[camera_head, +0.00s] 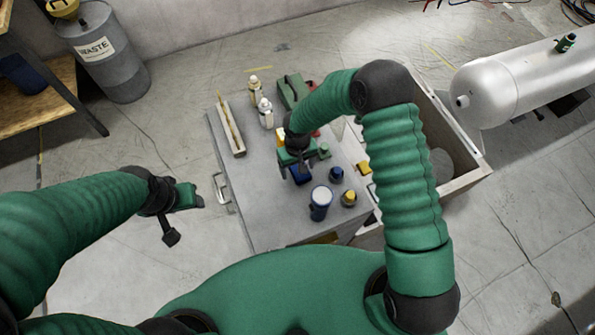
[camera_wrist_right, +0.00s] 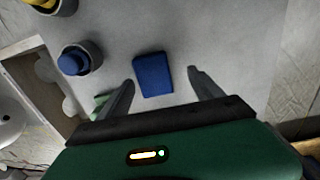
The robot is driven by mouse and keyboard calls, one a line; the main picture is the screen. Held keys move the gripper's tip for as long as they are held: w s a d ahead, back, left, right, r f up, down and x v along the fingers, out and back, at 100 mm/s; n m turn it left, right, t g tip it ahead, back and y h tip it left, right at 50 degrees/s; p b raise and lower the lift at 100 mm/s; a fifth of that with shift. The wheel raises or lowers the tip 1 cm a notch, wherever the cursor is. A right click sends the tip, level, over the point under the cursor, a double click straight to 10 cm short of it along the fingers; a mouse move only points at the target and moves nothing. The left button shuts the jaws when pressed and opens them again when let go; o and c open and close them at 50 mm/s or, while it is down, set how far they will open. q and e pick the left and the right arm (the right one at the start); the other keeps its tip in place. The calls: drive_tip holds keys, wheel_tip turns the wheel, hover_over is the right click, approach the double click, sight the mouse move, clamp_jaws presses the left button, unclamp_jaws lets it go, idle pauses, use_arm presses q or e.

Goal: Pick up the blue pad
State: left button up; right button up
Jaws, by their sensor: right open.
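The blue pad (camera_wrist_right: 153,75) lies flat on the grey table top in the right wrist view, between and slightly beyond my open right fingers (camera_wrist_right: 160,88). Neither finger seems to touch it. In the head view the blue pad (camera_head: 300,175) is partly hidden under my right gripper (camera_head: 293,165), which points down over the table. My left gripper (camera_head: 185,215) hangs empty to the left of the table, with its two fingers apart.
A wooden crate (camera_head: 470,178) stands right. A waste bin (camera_head: 108,60) stands back left.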

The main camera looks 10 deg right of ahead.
drive_tip(key=shift+f, duration=0.7)
drive_tip(key=shift+w+d+f, duration=0.1)
drive_tip(key=shift+d+f, duration=0.05)
drive_tip(key=shift+f, duration=0.2)
drive_tip(key=shift+w+d+f, duration=0.2)
drive_tip(key=shift+d, duration=0.5)
drive_tip(key=shift+c, duration=1)
drive_tip(key=shift+s+r, duration=0.1)
drive_tip(key=shift+c, duration=2.5)
drive_tip(key=shift+a, duration=0.6)
drive_tip(key=c, duration=0.7)
drive_tip(key=shift+d+r, duration=0.2)
drive_tip(key=shift+d, duration=0.1)
use_arm(q)
drive_tip(key=shift+w+d, duration=0.1)
drive_tip(key=shift+d, duration=0.35)
use_arm(e)
wheel_tip(320, 180, up, 10)
drive_tip(key=shift+a+f, duration=0.1)
drive_tip(key=shift+f, duration=0.05)
